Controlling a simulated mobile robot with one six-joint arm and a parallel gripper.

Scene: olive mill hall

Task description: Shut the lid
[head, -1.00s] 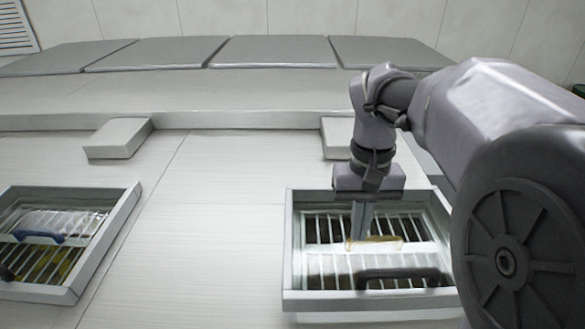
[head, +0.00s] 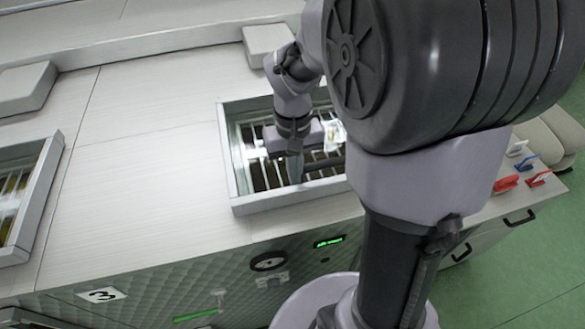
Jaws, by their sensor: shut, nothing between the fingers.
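My gripper (head: 295,172) is shut and empty, fingers pointing down, over the front part of a framed hatch (head: 283,196) in the pale machine top. The hatch has a raised light-grey rim and a barred grate (head: 250,150) inside. A dark bar-shaped handle (head: 326,163) lies beside the fingers, towards the front rim. I cannot tell whether the fingers touch it.
A second framed hatch (head: 48,190) is at the left edge. Pale blocks (head: 25,88) sit on the top behind the hatches. The front panel has a dark knob (head: 268,261), a green display (head: 329,242) and a plate marked 3 (head: 102,295). Red-handled tools (head: 506,184) lie at right.

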